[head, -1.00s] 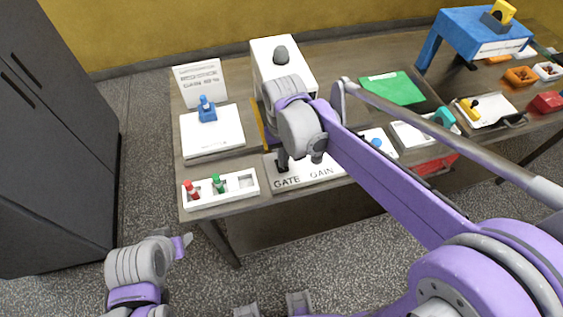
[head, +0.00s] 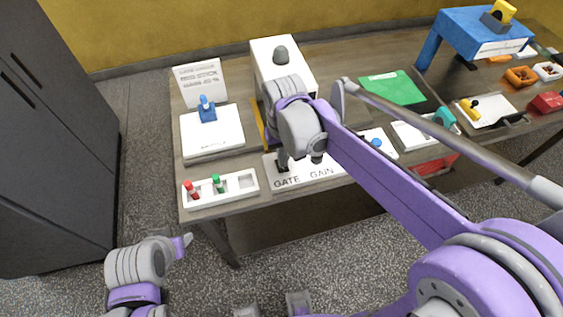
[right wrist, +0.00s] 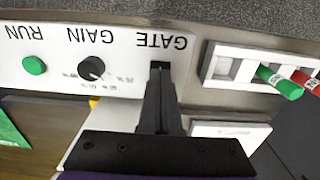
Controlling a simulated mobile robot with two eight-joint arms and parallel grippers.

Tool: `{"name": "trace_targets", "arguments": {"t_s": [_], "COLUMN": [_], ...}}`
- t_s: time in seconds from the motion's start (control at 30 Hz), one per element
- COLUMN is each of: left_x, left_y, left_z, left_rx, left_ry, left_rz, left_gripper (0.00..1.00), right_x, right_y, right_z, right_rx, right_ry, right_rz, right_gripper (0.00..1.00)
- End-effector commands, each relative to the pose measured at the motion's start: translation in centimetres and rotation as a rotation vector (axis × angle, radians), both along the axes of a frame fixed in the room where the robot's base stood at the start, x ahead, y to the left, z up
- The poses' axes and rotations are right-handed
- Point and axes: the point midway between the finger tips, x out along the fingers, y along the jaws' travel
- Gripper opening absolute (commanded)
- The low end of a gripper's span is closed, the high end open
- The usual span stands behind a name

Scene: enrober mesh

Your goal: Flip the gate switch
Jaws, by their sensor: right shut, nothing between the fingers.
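The white control panel (head: 300,181) lies near the table's front edge, with GATE and GAIN lettered on it. In the right wrist view the panel (right wrist: 120,60) appears upside down with GATE, GAIN and RUN labels. My right gripper (right wrist: 160,75) is shut and empty, its dark fingertips at the dark spot by the GATE label. The gate switch is mostly hidden behind the fingertips, so I cannot tell its position or whether they touch it. In the head view the right gripper (head: 283,163) is over the panel's left end.
Left of the panel is a white holder (head: 240,181) with a red peg (head: 191,189) and a green peg (head: 217,183). A black knob (right wrist: 91,68) and green button (right wrist: 34,65) sit on the panel. A white box (head: 284,60) stands behind my right arm.

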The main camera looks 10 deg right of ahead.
Motion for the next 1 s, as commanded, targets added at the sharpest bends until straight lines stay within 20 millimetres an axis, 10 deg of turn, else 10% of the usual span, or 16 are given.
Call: {"name": "trace_targets", "arguments": {"t_s": [1.0], "left_x": [-0.4], "left_y": [0.0], "left_z": [-1.2], "left_rx": [0.0], "left_ry": [0.007], "left_rz": [0.0], "left_gripper": [0.5], "right_x": [0.0], "right_y": [0.0], "right_z": [-1.6], "right_rx": [0.0], "right_ry": [0.0], "right_rz": [0.0], "right_gripper": [0.0]}}
